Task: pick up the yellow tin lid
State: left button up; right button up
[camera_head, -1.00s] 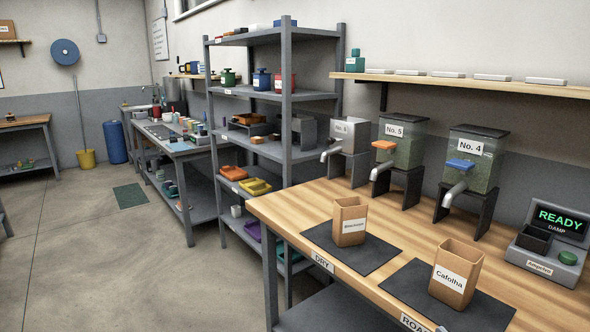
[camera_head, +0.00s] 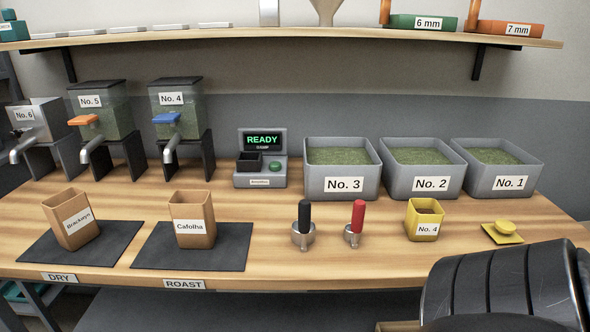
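The yellow tin lid (camera_head: 502,238) is a thin square plate with a round yellow knob on top. It lies flat on the wooden table at the right, apart from the yellow tin. The yellow tin (camera_head: 411,222), labelled No. 4, stands upright and open to the left of the lid, with something brownish inside. Neither of my grippers is in view.
A large dark ribbed rounded body (camera_head: 500,285) fills the lower right corner, close in front of the lid. Grey bins No. 1 (camera_head: 503,182), No. 2 (camera_head: 428,185) and No. 3 (camera_head: 343,184) stand behind. Two tools with black (camera_head: 304,212) and red (camera_head: 357,215) handles are left of the tin.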

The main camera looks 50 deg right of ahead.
aim_at(503, 230)
jog(key=z, duration=3)
